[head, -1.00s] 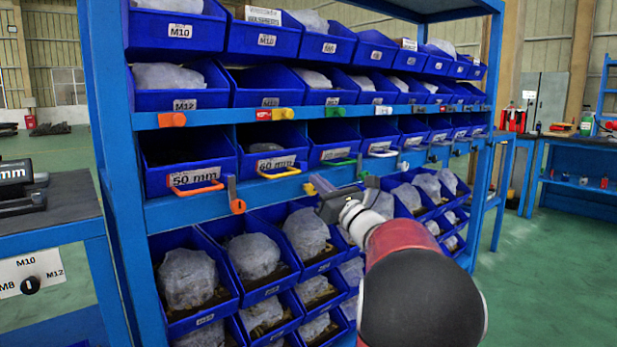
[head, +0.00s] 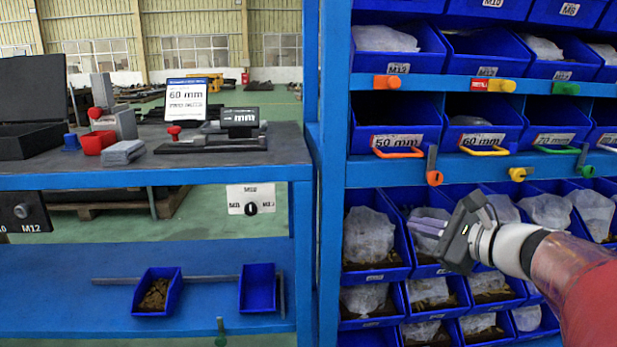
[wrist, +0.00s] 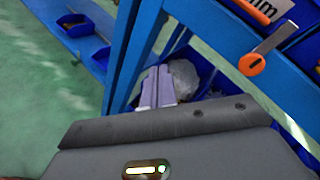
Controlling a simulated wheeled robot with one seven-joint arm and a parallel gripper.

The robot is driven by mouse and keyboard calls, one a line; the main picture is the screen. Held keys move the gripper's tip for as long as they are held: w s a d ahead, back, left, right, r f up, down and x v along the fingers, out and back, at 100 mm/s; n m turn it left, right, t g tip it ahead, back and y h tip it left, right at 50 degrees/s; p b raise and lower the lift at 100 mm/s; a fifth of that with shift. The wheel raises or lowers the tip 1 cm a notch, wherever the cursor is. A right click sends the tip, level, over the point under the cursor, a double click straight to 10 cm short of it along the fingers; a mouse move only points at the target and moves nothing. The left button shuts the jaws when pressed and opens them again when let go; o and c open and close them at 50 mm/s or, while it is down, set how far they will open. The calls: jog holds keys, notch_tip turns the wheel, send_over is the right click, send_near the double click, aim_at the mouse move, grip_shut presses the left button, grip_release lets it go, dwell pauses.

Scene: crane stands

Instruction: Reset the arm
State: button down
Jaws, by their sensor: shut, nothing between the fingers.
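My gripper (head: 428,226) is shut and empty. In the head view it is in front of the lower rows of bins on the blue rack (head: 333,200), its fingers pointing left. My arm reaches in from the lower right. In the wrist view the pale fingers of my gripper (wrist: 157,88) lie together with nothing between them. Behind them are a blue bin and a wrapped bundle (wrist: 183,75).
An orange latch (head: 434,178) hangs on the rack rail close above my gripper. A workbench (head: 150,180) stands to the left, with a 60 mm sign (head: 187,100), red and grey items on top. Small bins (head: 158,292) sit on its lower shelf.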

jog(key=s+a+f+n+g+h, duration=0.3)
jog(key=s+a+f+n+g, duration=0.4)
jog(key=s+a+n, duration=0.4)
jog(key=s+d+f+n+h, duration=0.2)
jog(key=s+f+n+h, duration=0.1)
jog(key=s+n, duration=0.2)
jog(key=s+d+f+n+h+p, duration=0.1)
jog(key=s+d+f+n+h, duration=0.2)
jog(key=s+n, duration=0.2)
jog(key=shift+s, duration=0.7)
jog(key=shift+f, duration=0.1)
